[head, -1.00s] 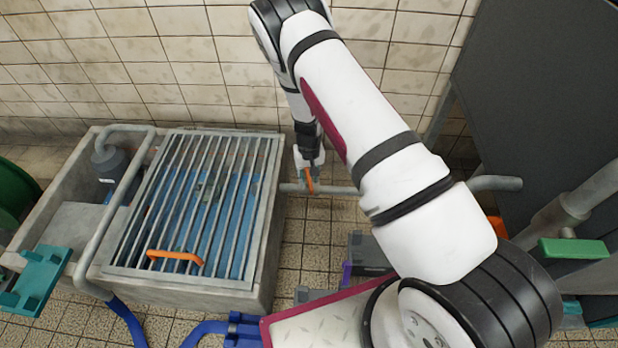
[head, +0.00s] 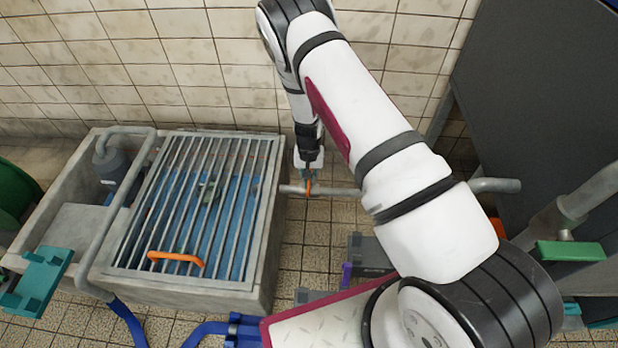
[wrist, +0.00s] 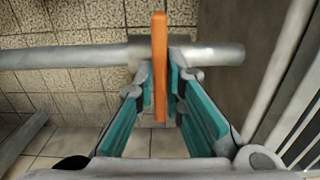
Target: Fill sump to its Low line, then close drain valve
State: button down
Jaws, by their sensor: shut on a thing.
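The sump (head: 262,270) is a grey concrete basin on the left, under a metal grate with an orange grip bar. Blue shows beneath the bars; I cannot make out the Low line or the level. A grey drain pipe (head: 335,190) leaves its right wall. The drain valve's orange lever (head: 308,187) sits on this pipe. In the wrist view the lever (wrist: 159,65) lies across the pipe (wrist: 75,56). My gripper (head: 309,174) is shut on the lever, its teal fingers (wrist: 161,86) on either side of it. My arm hides part of the pipe.
A green-handled valve (head: 572,250) is on piping at the right, near a dark panel (head: 540,90). A grey pump (head: 112,165) stands in the basin's left part. A blue hose (head: 128,322) crosses the floor in front. The tiled wall is close behind my arm.

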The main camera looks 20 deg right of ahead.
jog(key=c, duration=1.7)
grip_release()
jog(key=shift+r, duration=0.1)
notch_tip(320, 180, up, 12)
jog(key=shift+f, duration=0.1)
